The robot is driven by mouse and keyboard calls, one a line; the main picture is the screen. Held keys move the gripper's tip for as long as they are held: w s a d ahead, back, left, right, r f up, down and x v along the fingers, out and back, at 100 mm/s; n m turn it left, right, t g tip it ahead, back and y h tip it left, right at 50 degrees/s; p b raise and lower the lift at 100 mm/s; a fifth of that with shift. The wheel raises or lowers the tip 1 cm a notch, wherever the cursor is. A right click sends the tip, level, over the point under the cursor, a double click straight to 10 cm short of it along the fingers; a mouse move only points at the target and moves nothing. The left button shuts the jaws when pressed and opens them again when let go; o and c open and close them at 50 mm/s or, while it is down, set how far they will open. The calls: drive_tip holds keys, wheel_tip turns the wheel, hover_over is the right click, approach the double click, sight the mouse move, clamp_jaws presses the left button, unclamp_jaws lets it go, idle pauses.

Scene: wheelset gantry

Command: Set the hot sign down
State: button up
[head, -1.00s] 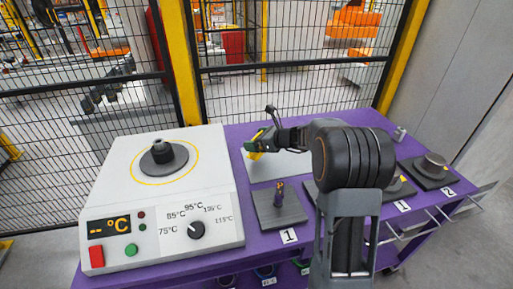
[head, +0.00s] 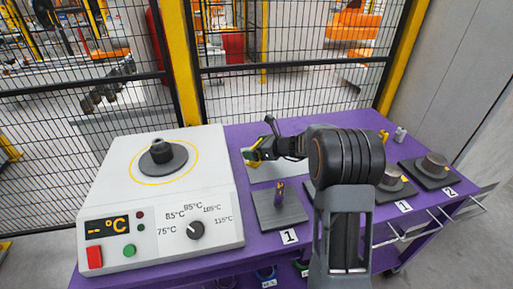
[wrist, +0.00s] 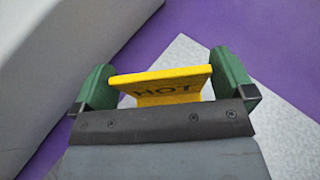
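The hot sign (wrist: 162,86) is a yellow bent plate with dark "HOT" lettering. In the wrist view it spans between the two green fingers of my gripper (wrist: 163,88), which is shut on it. In the head view the yellow sign (head: 253,161) shows beneath my gripper (head: 256,152), low over or at a pale grey mat (head: 278,170) on the purple table. I cannot tell whether the sign's bottom edge touches the mat.
A white heater (head: 160,200) with a dial and buttons stands left of my gripper. A dark plate (head: 280,210) labelled 1, with an upright part, lies in front. More dark plates (head: 428,173) with parts lie at right. A mesh fence stands behind.

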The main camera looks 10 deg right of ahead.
drive_tip(key=shift+r, duration=0.3)
drive_tip(key=p+v, duration=0.1)
drive_tip(key=v, duration=1.1)
drive_tip(key=shift+f, duration=0.1)
drive_tip(key=s+a+r+n+g+h+p, duration=0.2)
drive_tip(key=s+a+r+n+g+p, duration=0.35)
drive_tip(key=s+a+n, duration=0.5)
drive_tip(key=s+d+r+n+h+p, duration=0.1)
drive_tip(key=s+r+n+h+p, duration=0.1)
drive_tip(key=s+n, duration=0.4)
drive_tip(key=s+d+r+n+h+p, duration=0.1)
drive_tip(key=s+r+n+h+p, duration=0.2)
drive_tip(key=n, duration=0.7)
drive_tip(key=s+h+p, duration=0.1)
drive_tip(key=s+h, duration=0.1)
drive_tip(key=s, duration=0.1)
drive_tip(key=shift+s+d, duration=0.15)
drive_tip(key=shift+s, duration=0.2)
drive_tip(key=shift+r+g, duration=0.15)
drive_tip(key=shift+g, duration=0.1)
